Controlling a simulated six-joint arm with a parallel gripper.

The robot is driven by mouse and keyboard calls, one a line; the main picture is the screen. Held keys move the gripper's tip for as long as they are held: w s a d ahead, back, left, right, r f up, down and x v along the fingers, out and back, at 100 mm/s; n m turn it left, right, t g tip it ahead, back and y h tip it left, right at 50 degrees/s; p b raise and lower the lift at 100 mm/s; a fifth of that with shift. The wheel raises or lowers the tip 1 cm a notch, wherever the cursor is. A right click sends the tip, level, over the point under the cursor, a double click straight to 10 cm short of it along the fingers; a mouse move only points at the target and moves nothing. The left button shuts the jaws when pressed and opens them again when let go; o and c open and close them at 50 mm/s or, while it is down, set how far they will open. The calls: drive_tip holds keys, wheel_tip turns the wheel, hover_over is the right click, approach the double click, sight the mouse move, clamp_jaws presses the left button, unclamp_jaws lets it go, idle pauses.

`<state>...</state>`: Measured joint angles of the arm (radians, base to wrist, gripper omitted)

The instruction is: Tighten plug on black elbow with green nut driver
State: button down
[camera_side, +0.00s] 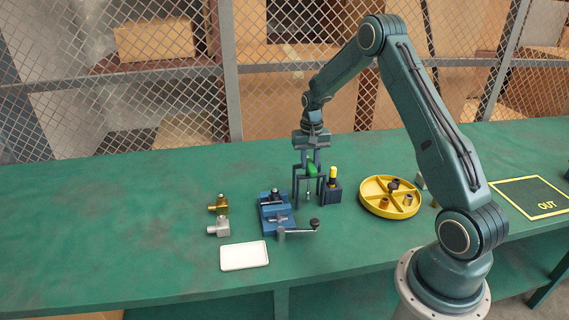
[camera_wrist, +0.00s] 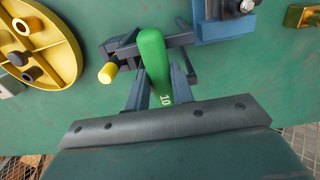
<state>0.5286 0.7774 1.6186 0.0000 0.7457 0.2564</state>
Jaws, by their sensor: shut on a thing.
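My gripper (camera_side: 309,184) is shut on the green nut driver (camera_side: 312,170), which is upright with its thin shaft pointing down. In the wrist view the green handle (camera_wrist: 153,55), marked 10, lies between my fingers (camera_wrist: 160,90). The blue vise (camera_side: 274,216) stands just left of my gripper. A dark fitting (camera_side: 275,192), apparently the black elbow, sits in its jaws; a silver plug (camera_wrist: 246,6) shows on it in the wrist view. I cannot tell whether the driver's tip is clear of the tool holder.
The dark tool holder (camera_side: 332,194) with a yellow-handled driver (camera_side: 332,175) stands close right of my gripper. A yellow divided tray (camera_side: 365,199) holds several fittings. Brass (camera_side: 218,204) and silver (camera_side: 217,228) elbows, a white tray (camera_side: 244,257) and the OUT mat (camera_side: 520,196) lie about. The left bench is clear.

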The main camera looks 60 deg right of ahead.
sight(309, 162)
drive_tip(key=shift+r, duration=0.1)
wheel_tip(309, 162, up, 16)
idle(1.9)
drive_tip(key=shift+a, duration=0.1)
drive_tip(key=w+a+r+n, duration=0.3)
drive_tip(key=w+a+n, duration=0.2)
drive_tip(key=a, duration=0.6)
drive_tip(key=shift+w+a+n, duration=0.15)
drive_tip(key=shift+a+n, duration=0.1)
drive_tip(key=shift+n, duration=0.25)
drive_tip(key=shift+f, duration=0.2)
wheel_tip(309, 162, down, 7)
drive_tip(key=shift+f, duration=0.15)
idle(0.8)
drive_tip(key=shift+f, duration=0.9)
idle(1.2)
